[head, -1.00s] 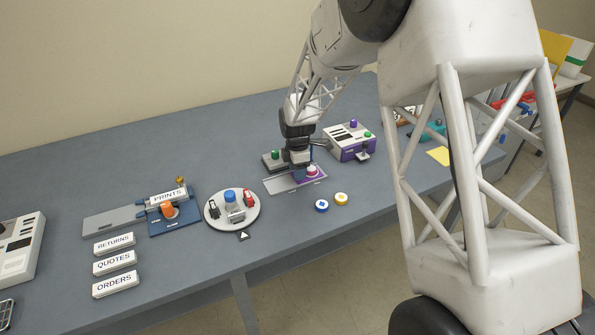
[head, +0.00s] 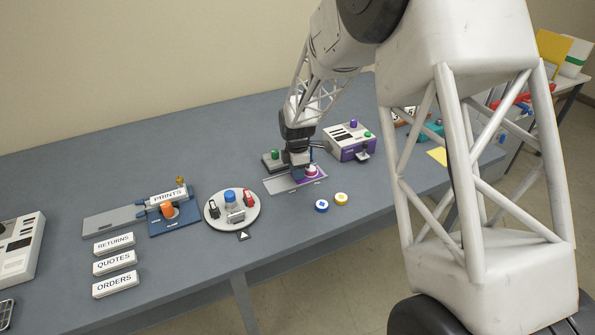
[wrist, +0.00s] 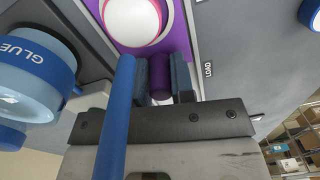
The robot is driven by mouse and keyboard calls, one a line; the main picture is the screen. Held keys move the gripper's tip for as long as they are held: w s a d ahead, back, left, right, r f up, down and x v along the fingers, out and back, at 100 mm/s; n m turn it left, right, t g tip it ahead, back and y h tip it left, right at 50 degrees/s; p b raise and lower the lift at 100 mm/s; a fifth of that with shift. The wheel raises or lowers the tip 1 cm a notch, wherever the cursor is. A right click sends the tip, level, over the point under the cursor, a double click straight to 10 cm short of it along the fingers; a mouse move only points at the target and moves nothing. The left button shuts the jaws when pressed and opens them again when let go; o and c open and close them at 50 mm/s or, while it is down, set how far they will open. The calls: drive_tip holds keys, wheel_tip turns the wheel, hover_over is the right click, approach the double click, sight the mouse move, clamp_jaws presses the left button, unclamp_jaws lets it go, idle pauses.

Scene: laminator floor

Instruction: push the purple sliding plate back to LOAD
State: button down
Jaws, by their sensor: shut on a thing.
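The purple sliding plate (wrist: 183,38) lies in a pale grey track (head: 285,186) on the bench. It also shows in the head view (head: 308,180), partly hidden by my gripper. My gripper (wrist: 161,75) is shut on the plate's upright purple peg (wrist: 160,76), with a blue-grey finger on each side. The word LOAD (wrist: 209,69) is printed on the grey surface to the right of the peg in the wrist view.
A blue part marked GLUE (wrist: 35,65) stands close to the left of my gripper in the wrist view. A purple and white machine (head: 350,141) stands behind. A round tray (head: 215,219) is to the left.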

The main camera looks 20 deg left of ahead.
sight(271, 187)
drive_tip(key=s+a, duration=0.6)
drive_tip(key=shift+s+a, duration=0.35)
drive_tip(key=c, duration=1)
unclamp_jaws()
drive_tip(key=shift+w+r, duration=0.1)
drive_tip(key=shift+r, duration=3.8)
